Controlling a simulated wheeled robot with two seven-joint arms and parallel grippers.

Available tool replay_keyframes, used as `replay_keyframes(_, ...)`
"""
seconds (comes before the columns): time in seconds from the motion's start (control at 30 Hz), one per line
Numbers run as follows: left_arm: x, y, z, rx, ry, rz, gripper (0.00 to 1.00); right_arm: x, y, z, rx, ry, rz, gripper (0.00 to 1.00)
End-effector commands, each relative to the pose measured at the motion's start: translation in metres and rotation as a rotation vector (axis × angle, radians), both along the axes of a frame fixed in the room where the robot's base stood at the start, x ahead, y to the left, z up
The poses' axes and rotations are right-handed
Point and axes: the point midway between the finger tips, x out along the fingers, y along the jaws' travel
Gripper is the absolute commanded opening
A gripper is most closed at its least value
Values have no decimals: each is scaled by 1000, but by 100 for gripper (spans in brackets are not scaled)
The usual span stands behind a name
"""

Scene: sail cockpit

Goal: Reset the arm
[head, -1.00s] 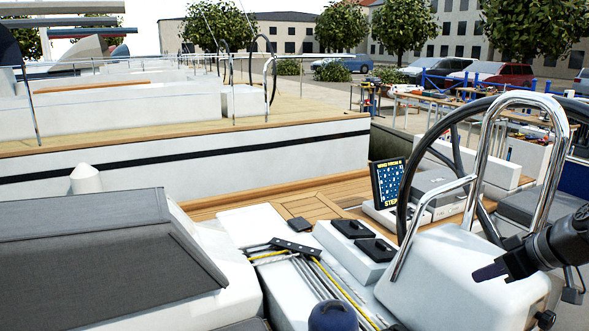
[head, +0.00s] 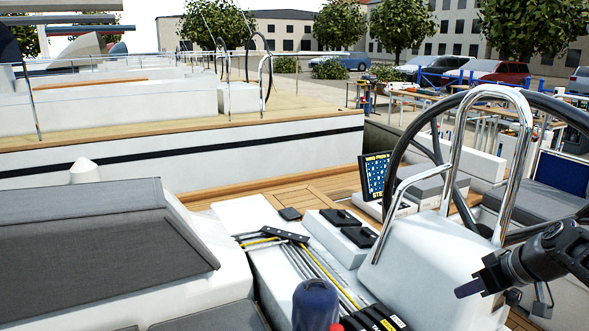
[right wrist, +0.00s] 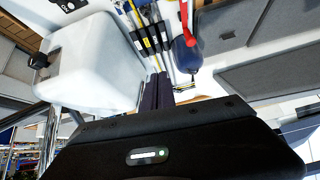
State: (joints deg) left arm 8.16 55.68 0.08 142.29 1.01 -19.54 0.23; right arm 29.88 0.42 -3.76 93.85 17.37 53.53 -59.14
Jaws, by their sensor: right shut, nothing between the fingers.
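My right gripper (head: 468,289) shows at the right of the head view, in front of the white pedestal (head: 425,262) that stands below the steering wheel. Its fingers are together, point left, and hold nothing. In the right wrist view the dark fingers (right wrist: 158,93) also sit together at the centre, with nothing between them. The white pedestal (right wrist: 92,62) shows to their left there. My left gripper is not in the head view.
A chrome rail (head: 455,175) and a black steering wheel (head: 398,165) rise behind the gripper. Ropes and poles (head: 300,258), black-lidded boxes (head: 343,235) and a dark blue cylinder (head: 315,305) lie left of the pedestal. A grey-topped cabin (head: 100,240) fills the left.

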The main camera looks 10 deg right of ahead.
Motion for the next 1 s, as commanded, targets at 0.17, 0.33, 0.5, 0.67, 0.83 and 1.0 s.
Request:
replay_keyframes(0.17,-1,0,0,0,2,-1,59,10,15,-52,39,65,-38,0)
replay_keyframes(0.33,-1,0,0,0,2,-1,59,16,41,-120,82,148,-88,0)
replay_keyframes(0.5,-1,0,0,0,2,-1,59,6,92,-221,136,277,-156,0)
replay_keyframes(0.67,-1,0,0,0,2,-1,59,-36,164,-326,179,420,-227,0)
replay_keyframes(0.83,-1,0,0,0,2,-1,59,-109,241,-406,215,549,-288,0)
replay_keyframes(1.0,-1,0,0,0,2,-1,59,-180,297,-444,247,641,-330,0)
